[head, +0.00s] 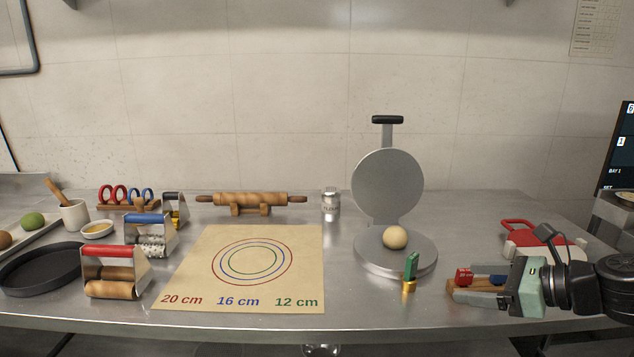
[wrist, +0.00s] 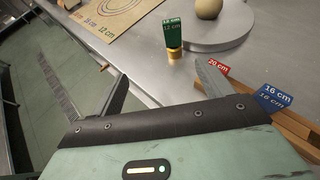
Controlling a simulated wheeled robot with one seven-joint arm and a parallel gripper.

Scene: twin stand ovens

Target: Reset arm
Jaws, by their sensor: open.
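My gripper (head: 474,285) is at the right front of the steel table in the head view, pointing left, with its fingers apart. In the wrist view my gripper (wrist: 158,92) is open and nothing is between its fingers. The right finger is close to a wooden rack holding a red 20 cm tag (wrist: 217,67) and a blue 16 cm tag (wrist: 272,97); I cannot tell whether it touches. A green 12 cm tag on a brass base (head: 410,270) stands upright on the table, apart from my gripper; it also shows in the wrist view (wrist: 173,38).
A round press (head: 388,185) stands open with a dough ball (head: 395,238) on its lower plate. A mat with printed circles (head: 200,250) lies mid-table. Rollers (head: 115,275), a rolling pin (head: 250,198) and a dark pan (head: 40,270) are at left. A red-handled item (head: 540,240) lies behind my gripper.

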